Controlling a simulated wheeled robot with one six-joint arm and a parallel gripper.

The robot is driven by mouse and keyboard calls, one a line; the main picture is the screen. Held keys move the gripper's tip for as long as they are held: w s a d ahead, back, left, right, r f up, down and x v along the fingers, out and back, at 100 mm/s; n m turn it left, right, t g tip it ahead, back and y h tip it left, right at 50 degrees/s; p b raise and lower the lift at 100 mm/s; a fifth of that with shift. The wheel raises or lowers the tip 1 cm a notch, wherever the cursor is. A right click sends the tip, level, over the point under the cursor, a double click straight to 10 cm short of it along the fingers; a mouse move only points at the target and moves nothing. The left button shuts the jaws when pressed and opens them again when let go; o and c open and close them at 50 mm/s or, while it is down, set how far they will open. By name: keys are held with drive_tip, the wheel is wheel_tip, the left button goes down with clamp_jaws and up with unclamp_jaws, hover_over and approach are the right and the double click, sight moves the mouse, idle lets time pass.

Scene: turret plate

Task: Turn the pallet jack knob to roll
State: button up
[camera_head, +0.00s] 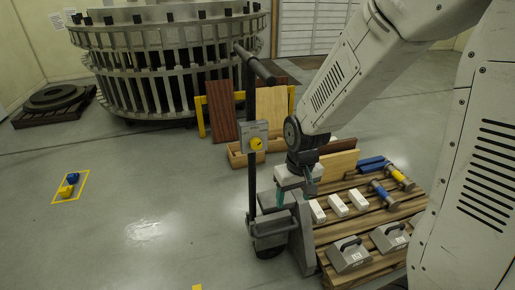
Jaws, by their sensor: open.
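The pallet jack (251,178) stands upright in the middle of the camera_head view, with a dark handle post, a T-shaped grip at the top and a grey base at the floor. A small grey plate on its post carries a round yellow knob (256,143). The knob's setting and any labels are too small to read. My gripper (281,197) points down at the lower right of the knob, near the pallet's left end. Its fingers are open and partly hidden, and it does not hold the knob.
A wooden pallet (330,236) at the right carries white blocks, grey weights with handles, and blue and yellow cylinders. Wooden boards (222,112) lean behind the jack. A large round grey turret structure (150,55) stands at the back. The floor at the left is mostly clear.

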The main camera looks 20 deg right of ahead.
drive_tip(key=w+a+f+t, duration=0.1)
drive_tip(key=w+f+t, duration=0.4)
drive_tip(key=w+f, duration=0.75)
drive_tip(key=n+t, duration=0.2)
drive_tip(key=t, duration=1)
approach(257, 146)
drive_tip(key=w, duration=0.2)
drive_tip(key=shift+h, duration=0.3)
drive_tip(key=w, duration=0.7)
drive_tip(key=shift+w+a+f, duration=0.1)
drive_tip(key=c, duration=1)
